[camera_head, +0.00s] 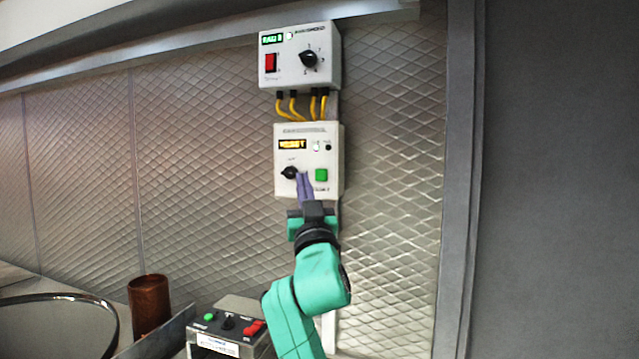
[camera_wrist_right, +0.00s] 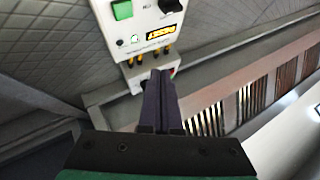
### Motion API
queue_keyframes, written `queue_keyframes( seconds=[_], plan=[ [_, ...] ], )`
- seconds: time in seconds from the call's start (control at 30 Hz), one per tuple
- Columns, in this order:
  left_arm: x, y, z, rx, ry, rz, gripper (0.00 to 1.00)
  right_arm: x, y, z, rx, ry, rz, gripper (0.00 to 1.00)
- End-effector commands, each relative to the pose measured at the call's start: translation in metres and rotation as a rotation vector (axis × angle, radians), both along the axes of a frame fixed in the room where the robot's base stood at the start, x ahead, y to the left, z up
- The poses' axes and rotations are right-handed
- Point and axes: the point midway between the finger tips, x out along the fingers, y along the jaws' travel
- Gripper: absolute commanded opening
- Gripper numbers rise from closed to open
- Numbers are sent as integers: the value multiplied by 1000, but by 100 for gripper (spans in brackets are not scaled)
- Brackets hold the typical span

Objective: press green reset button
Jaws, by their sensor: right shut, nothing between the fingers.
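The green reset button (camera_head: 321,175) is a square on the lower right of the white lower control box (camera_head: 309,140) on the wall. It also shows in the right wrist view (camera_wrist_right: 122,10), at the top left. The box has a lit amber display (camera_head: 292,144) and a black knob (camera_head: 290,173). My right gripper (camera_head: 303,177) is shut and empty, its purple fingers pointing up at the box between knob and button. In the wrist view its fingers (camera_wrist_right: 158,75) lie below the box. I cannot tell whether the fingertips touch the box. My left gripper is not in view.
An upper control box (camera_head: 326,55) with a red switch hangs above, joined by yellow cables (camera_head: 293,105). Below are a small panel (camera_head: 228,324) with coloured buttons, a brown cup (camera_head: 149,305) and a round rimmed vessel (camera_head: 50,325). The quilted metal wall beside the boxes is clear.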

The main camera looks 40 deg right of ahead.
Motion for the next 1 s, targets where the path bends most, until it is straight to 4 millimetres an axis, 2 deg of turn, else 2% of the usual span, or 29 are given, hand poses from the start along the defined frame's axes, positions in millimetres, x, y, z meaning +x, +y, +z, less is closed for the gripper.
queue_keyframes(
  seconds=[0.1, 0.17, 0.27, 0.5, 0.8, 1.0],
  plan=[
    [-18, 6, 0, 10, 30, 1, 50, 1, 0, 0, 1, 2, 0, 0],
    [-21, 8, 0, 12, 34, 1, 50, 2, -2, 0, 1, 3, -1, 0],
    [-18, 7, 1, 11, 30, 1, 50, 5, -9, 0, 1, 4, -2, 0],
    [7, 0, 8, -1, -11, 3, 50, 20, -39, 1, 2, 5, -3, 0],
    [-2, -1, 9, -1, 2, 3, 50, 39, -73, 0, 1, 4, -1, 0],
    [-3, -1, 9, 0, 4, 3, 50, 41, -79, 0, 0, 2, -1, 0]
  ],
)
